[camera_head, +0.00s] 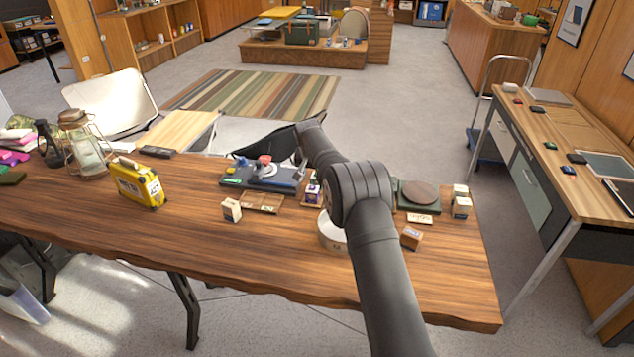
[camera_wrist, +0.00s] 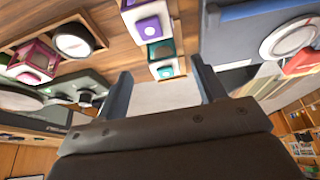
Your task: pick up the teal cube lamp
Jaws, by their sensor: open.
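The teal cube lamp (camera_wrist: 166,70) shows in the wrist view, a small pale block with teal faces. It lies ahead of my gripper (camera_wrist: 161,68), between the fingertips as seen in the picture. The fingers are spread wide and nothing is held. A similar purple cube (camera_wrist: 148,26) stands right beside the teal one; it also shows in the camera_head view (camera_head: 312,193). I cannot clearly make out the teal cube in the camera_head view. There my gripper is hidden behind my arm.
A dark device (camera_head: 266,176) stands left of the cubes on the wooden table (camera_head: 270,275). A yellow case (camera_head: 138,185) and a lantern (camera_head: 84,145) stand further left. A round brown plate (camera_head: 420,193) and small boxes (camera_head: 461,205) lie right. The table's front left is clear.

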